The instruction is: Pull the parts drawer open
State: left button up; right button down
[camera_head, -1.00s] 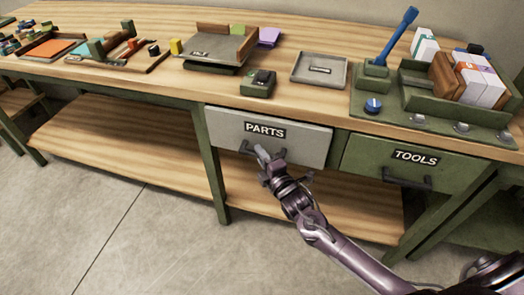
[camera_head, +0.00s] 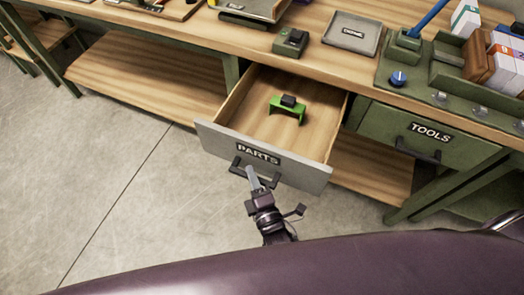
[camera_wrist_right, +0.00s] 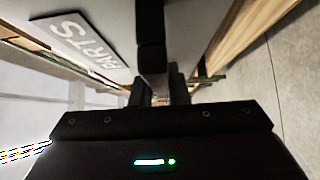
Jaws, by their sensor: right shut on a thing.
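The parts drawer (camera_head: 225,142) is pulled well out from the workbench, its grey front bearing a PARTS label. Its dark handle (camera_head: 238,166) sits on the front below the label. My right gripper (camera_head: 254,178) is at the handle and shut on it. In the right wrist view the dark handle bar (camera_wrist_right: 151,45) runs down between the fingers (camera_wrist_right: 158,92), beside the PARTS label (camera_wrist_right: 82,45). Inside the drawer a green bracket-shaped part with a black top (camera_head: 287,110) stands on the wooden bottom. My left gripper is not in view.
The green TOOLS drawer (camera_head: 470,150) is shut at the right. The bench top holds a grey tray (camera_head: 351,33), a small green box (camera_head: 290,42), and a green stand with a blue knob (camera_head: 398,78). The floor (camera_head: 110,190) left of the open drawer is clear.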

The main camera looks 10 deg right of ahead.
jog(key=shift+s+a+p, duration=0.2)
jog(key=shift+s+a, duration=0.45)
jog(key=shift+s, duration=0.35)
jog(key=shift+s+a+p, duration=0.15)
jog(key=shift+s+a, duration=0.5)
jog(key=shift+s, duration=0.3)
jog(key=c, duration=1.4)
grip_release()
jog(key=s+d, duration=0.1)
jog(key=s, duration=0.6)
jog(key=shift+s+d+b, duration=0.25)
jog(key=shift+s+b, duration=0.1)
jog(key=shift+b, duration=0.05)
jog(key=shift+f, duration=0.1)
